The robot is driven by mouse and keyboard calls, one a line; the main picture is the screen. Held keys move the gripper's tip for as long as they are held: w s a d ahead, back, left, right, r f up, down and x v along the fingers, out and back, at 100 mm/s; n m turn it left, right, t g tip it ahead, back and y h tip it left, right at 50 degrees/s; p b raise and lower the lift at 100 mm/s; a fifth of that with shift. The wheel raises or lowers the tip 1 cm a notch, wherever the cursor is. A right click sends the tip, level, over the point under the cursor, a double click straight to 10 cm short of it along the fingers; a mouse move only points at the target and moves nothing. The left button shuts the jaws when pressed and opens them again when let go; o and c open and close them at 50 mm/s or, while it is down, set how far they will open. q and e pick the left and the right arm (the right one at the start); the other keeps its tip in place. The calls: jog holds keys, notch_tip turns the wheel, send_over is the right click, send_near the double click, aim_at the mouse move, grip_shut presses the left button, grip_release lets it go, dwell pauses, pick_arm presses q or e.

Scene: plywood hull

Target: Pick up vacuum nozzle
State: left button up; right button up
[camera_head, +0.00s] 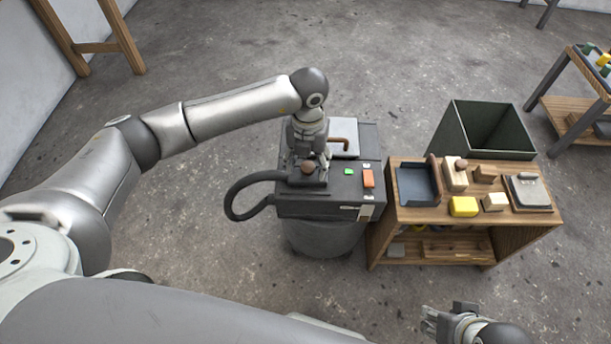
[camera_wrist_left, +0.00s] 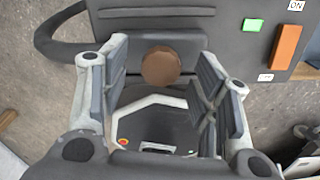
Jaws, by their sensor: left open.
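The vacuum nozzle (camera_head: 310,181) is a dark flat piece with a round brown knob, lying on top of a dark grey machine (camera_head: 340,202). A black hose (camera_head: 233,200) loops out to the left from it. In the left wrist view the nozzle (camera_wrist_left: 150,42) lies across the picture, with its brown knob (camera_wrist_left: 161,66) between the finger pads. My left gripper (camera_head: 309,163) is over the nozzle, pointing down, its fingers (camera_wrist_left: 163,78) open and apart on either side of the knob. My right gripper (camera_head: 450,318) is at the bottom edge, away from the machine; its jaw state is unclear.
The machine has a green button (camera_head: 348,171), an orange switch (camera_head: 368,178) and a copper-coloured handle (camera_head: 339,142). A wooden bench (camera_head: 480,217) with a tray, blocks and a yellow piece stands close at right. A dark green bin (camera_head: 457,128) is behind it.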

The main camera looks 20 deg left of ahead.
pick_arm(q)
notch_tip(320, 180, down, 2)
jog(key=shift+f, duration=0.1)
jog(key=c, duration=1.2)
pick_arm(e)
jog(key=shift+f, duration=0.25)
pick_arm(q)
jog(key=shift+r, duration=0.2)
jog(key=shift+r, duration=0.5)
notch_tip(320, 180, up, 3)
jog(key=shift+d+f+p, duration=0.1)
jog(key=shift+f+p, duration=0.1)
jog(key=shift+p, duration=0.3)
jog(key=s+d+r+p, duration=0.2)
jog(key=s+d+r, duration=0.4)
jog(key=d+r, duration=0.3)
jog(key=d, duration=0.3)
jog(key=shift+s+d+r, duration=0.15)
jog(key=shift+d, duration=0.05)
pick_arm(e)
jog(key=x, duration=0.3)
jog(key=shift+w+a, duration=0.1)
jog(key=shift+w, duration=0.15)
jog(key=shift+r, duration=0.1)
